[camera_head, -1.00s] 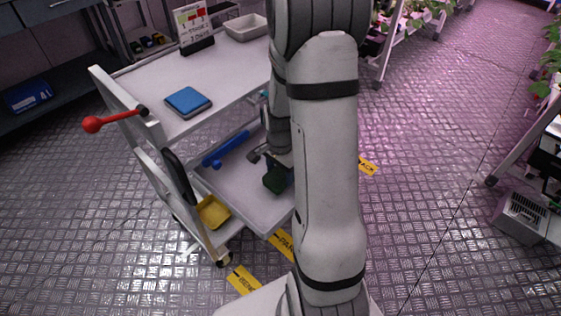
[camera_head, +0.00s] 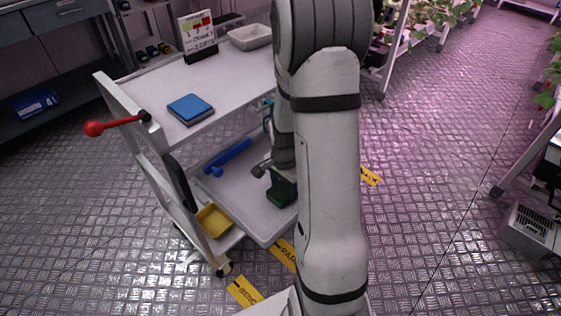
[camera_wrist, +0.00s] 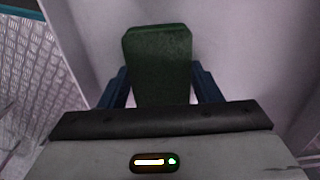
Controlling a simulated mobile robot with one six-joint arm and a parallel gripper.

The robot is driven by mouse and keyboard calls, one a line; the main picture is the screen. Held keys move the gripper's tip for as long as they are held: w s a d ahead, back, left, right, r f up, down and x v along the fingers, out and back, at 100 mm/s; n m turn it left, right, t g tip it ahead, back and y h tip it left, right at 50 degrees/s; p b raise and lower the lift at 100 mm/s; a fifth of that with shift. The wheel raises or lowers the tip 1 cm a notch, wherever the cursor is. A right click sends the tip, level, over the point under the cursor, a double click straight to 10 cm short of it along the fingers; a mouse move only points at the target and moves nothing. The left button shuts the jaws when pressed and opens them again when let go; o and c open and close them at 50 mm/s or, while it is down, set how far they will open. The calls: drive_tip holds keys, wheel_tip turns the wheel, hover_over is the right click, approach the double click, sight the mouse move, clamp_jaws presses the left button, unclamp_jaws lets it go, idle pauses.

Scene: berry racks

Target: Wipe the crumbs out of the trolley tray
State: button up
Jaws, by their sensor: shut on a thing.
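The trolley tray (camera_head: 229,195) is the pale lower tray of the white trolley, partly hidden behind my arm. My gripper (camera_wrist: 160,88) is shut on a dark green sponge-like block (camera_wrist: 158,55), with a blue finger at each side of it in the wrist view. In the head view the green block (camera_head: 281,192) is low over the tray, near its right side; I cannot tell whether it touches the tray floor. A blue tool (camera_head: 228,157) lies at the tray's far left. I cannot make out any crumbs in either view.
The trolley's top shelf (camera_head: 225,88) overhangs the tray and bears a blue pad (camera_head: 190,108), a sign (camera_head: 198,36) and a shallow bin (camera_head: 250,36). A red-knobbed lever (camera_head: 95,128) juts out left. A yellow scoop-like dish (camera_head: 213,220) sits low at the trolley's near end.

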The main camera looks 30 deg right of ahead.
drive_tip(key=shift+w+a+r, duration=0.15)
drive_tip(key=shift+w+r, duration=0.2)
drive_tip(key=shift+w, duration=0.05)
wheel_tip(320, 180, up, 2)
drive_tip(key=shift+s+r+p, duration=0.15)
drive_tip(key=shift+r+p, duration=0.05)
drive_tip(key=shift+p, duration=0.75)
drive_tip(key=shift+r+p, duration=0.55)
drive_tip(key=shift+r, duration=0.1)
drive_tip(key=shift+r+p, duration=1.4)
drive_tip(key=shift+r, duration=0.5)
drive_tip(key=shift+a, duration=0.1)
